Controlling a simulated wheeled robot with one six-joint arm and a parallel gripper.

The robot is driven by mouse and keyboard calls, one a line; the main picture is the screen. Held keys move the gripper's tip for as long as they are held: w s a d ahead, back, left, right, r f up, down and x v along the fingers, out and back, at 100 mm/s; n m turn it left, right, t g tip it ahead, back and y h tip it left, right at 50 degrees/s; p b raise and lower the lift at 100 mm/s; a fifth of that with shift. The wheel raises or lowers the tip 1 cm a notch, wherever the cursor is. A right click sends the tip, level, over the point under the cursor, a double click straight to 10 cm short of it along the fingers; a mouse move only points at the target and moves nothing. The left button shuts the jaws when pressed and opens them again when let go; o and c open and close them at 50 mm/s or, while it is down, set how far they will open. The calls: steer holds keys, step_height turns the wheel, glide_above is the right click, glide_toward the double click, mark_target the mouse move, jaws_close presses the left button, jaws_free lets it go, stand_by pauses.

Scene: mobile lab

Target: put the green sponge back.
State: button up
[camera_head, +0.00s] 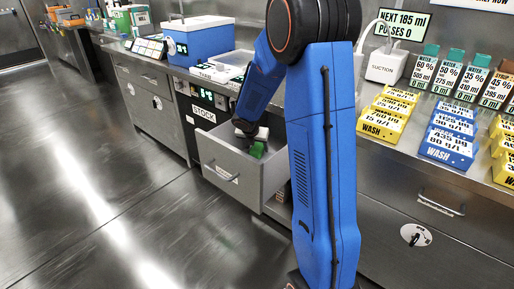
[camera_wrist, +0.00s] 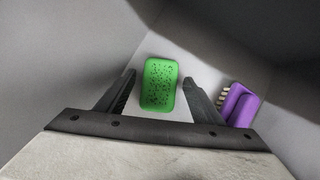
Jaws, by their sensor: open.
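The green sponge (camera_wrist: 159,84) lies flat on the floor of the open drawer, near its back wall in the wrist view. In the head view the sponge (camera_head: 257,150) shows as a small green patch just below my gripper. My gripper (camera_wrist: 158,80) is open, with one finger on each side of the sponge and visible gaps between. Whether the fingertips are down at the sponge's height cannot be told. The open drawer (camera_head: 273,182) labelled STOCK above it surrounds my gripper.
A purple brush (camera_wrist: 238,104) lies in the drawer, close to the right finger in the wrist view. Drawer walls stand near on the sides. The counter (camera_head: 383,150) carries yellow and blue WASH boxes, a suction unit (camera_head: 387,66) and a blue-white cooler (camera_head: 195,40). Floor at left is clear.

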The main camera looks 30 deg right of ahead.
steer(key=v, duration=1.1)
steer(key=shift+a+r, duration=0.15)
